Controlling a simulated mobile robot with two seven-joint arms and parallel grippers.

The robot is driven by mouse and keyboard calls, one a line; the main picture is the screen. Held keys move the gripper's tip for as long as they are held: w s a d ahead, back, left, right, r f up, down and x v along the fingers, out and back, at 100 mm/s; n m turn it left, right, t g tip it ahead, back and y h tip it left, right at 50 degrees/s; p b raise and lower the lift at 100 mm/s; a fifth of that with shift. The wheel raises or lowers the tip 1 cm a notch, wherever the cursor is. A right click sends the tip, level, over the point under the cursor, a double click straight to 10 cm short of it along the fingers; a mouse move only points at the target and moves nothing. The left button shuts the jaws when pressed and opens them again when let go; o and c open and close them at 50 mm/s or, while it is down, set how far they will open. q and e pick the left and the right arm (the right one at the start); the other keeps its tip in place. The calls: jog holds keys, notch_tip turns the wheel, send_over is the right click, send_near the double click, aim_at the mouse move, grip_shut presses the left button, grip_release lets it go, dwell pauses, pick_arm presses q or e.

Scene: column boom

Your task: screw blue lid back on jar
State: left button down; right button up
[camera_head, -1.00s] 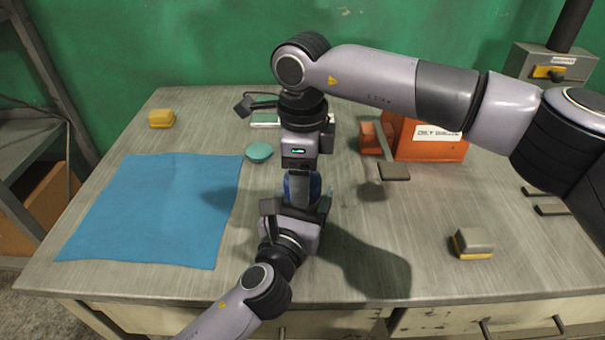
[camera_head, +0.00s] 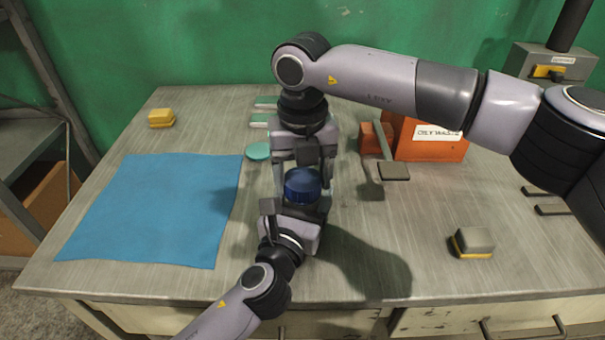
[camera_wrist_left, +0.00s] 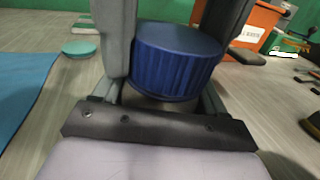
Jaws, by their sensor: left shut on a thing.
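The blue ribbed lid (camera_head: 302,187) sits level on top of the jar, and it also shows close up in the left wrist view (camera_wrist_left: 178,62). Only a pale strip of the jar (camera_wrist_left: 160,101) shows under the lid; the rest is hidden by my left gripper. My left gripper (camera_head: 298,207) is shut on the jar from the front, its fingers rising on both sides of it. My right gripper (camera_head: 305,172) points down from above at the lid. Its fingers look apart, one on each side of the lid, with no clear contact.
A blue cloth (camera_head: 155,210) lies left, a teal disc (camera_head: 258,151) just left of the grippers. An orange bin (camera_head: 432,140) stands behind right. A yellow block (camera_head: 161,118) lies far left, a grey-and-yellow block (camera_head: 473,242) at right. The front right of the table is mostly clear.

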jog(key=shift+o, duration=1.2)
jog(key=shift+r, duration=2.25)
jog(key=shift+c, duration=0.4)
